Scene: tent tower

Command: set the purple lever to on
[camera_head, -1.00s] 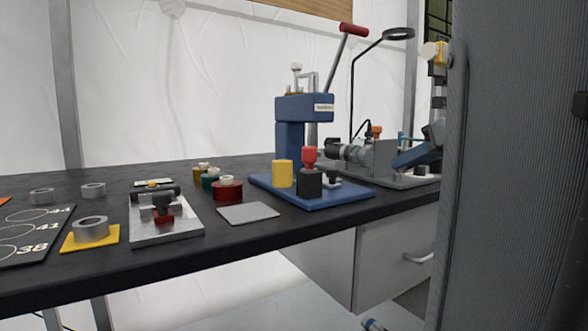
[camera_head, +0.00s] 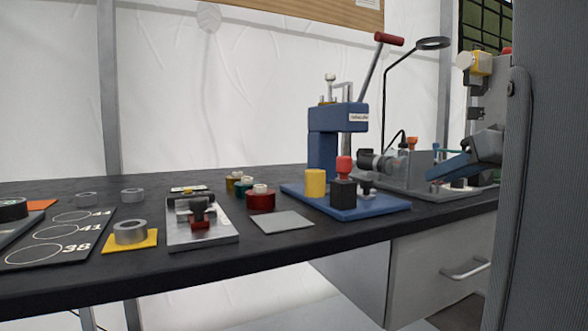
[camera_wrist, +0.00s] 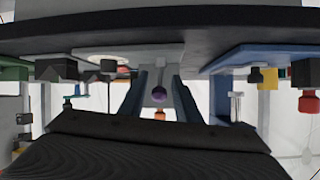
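The wrist view appears upside down, with the table at the top. In it a small round purple knob (camera_wrist: 158,95), which looks like the purple lever's end, shows in the middle against a grey part. My gripper (camera_wrist: 159,80) has two blue fingers, one on each side of the knob in the picture, with a gap between them. They look open; whether the knob lies between them in depth or beyond them I cannot tell. In the head view my gripper's blue finger (camera_head: 452,167) is over the grey fixture at the right end of the table. The purple lever is not visible there.
A blue press (camera_head: 337,117) with a red-tipped handle, a yellow cylinder (camera_head: 315,183) and a red-topped black block (camera_head: 343,192) stand left of my gripper. A lamp (camera_head: 432,43) rises behind. A grey plate (camera_head: 283,221) and several small parts lie farther left on the black table.

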